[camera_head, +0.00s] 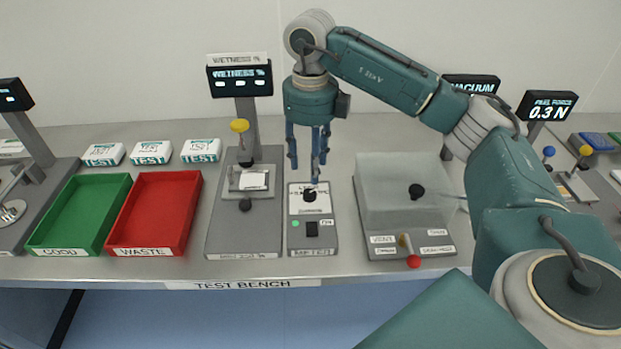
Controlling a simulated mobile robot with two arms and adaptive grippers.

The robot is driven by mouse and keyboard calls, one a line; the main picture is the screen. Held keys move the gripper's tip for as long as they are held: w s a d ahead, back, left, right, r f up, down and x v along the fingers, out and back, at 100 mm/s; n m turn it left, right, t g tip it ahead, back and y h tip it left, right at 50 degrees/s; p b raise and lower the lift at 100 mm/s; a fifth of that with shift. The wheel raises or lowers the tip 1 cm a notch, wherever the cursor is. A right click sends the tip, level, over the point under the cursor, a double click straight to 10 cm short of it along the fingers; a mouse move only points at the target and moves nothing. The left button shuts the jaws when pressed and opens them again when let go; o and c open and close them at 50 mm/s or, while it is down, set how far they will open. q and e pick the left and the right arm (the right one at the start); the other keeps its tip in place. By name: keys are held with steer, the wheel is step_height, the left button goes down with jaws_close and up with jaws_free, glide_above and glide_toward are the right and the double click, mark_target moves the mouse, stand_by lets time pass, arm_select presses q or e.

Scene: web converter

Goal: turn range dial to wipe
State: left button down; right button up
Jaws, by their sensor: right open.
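A grey meter (313,243) stands on the test bench, with a white scale panel on its upper part. A black dial (310,196) sits at the lower edge of that panel; the print around it is too small to read. Below are a green light (295,223) and a black switch (312,229) labelled ON. My right gripper (313,178) points straight down over the panel, its blue fingers apart, just above and behind the dial. I cannot tell whether a fingertip touches it. My left gripper is not in view.
Left of the meter is the wetness station (243,226) with a yellow-topped post. Right is a clear-lidded vacuum box (404,187) with a red-knobbed lever (413,261). Green (121,215) and red (195,215) trays and several white test packs (151,152) stand further left.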

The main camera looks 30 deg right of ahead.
step_height(320, 180, up, 4)
steer(key=shift+f, duration=0.1)
stand_by(0.6)
